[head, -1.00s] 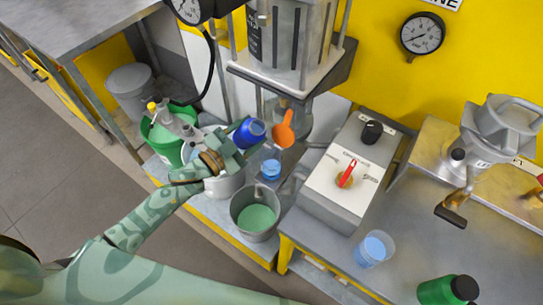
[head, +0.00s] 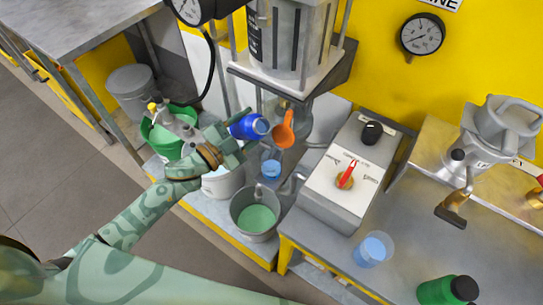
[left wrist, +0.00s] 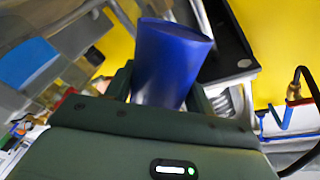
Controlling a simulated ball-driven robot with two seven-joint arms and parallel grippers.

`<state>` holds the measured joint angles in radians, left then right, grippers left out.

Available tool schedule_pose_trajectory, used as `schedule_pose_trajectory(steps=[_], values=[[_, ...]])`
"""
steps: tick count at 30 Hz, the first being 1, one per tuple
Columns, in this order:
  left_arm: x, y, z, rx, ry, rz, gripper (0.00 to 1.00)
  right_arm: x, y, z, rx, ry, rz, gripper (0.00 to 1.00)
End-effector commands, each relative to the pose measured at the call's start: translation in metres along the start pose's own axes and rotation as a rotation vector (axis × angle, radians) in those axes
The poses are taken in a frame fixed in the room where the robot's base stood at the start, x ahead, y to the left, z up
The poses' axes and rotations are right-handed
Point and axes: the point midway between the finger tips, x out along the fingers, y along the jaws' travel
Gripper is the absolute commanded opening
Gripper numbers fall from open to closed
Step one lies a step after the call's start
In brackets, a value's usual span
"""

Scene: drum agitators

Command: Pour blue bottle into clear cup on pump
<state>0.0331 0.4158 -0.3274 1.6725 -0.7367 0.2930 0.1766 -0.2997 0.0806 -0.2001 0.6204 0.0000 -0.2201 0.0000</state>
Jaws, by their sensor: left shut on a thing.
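My left gripper (head: 228,146) is shut on the blue bottle (head: 245,127) and holds it in the air, tipped nearly onto its side with its lighter blue end to the right. In the left wrist view the blue bottle (left wrist: 170,62) stands between the fingers. A clear cup (head: 271,169) with blue in it is below and slightly right of the bottle, apart from it; what it rests on is hard to see. A second clear cup (head: 373,249) with blue in it stands on the metal table. No stream shows. My right gripper is out of view.
An orange scoop-like part (head: 285,130) is close to the bottle's right end. A metal bucket (head: 256,214) with green contents is below. A control box (head: 340,185) with a red knob stands to the right. A green bottle (head: 447,290) is at lower right.

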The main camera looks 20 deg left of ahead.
Motion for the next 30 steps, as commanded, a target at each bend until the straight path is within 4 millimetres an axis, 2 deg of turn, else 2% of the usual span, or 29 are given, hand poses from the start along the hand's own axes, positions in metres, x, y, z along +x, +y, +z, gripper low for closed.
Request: schedule_pose_trajectory(steps=[30], values=[[0.0003,-0.0017,0.0013,0.062,0.005,-0.001,0.18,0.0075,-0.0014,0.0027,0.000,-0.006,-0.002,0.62]])
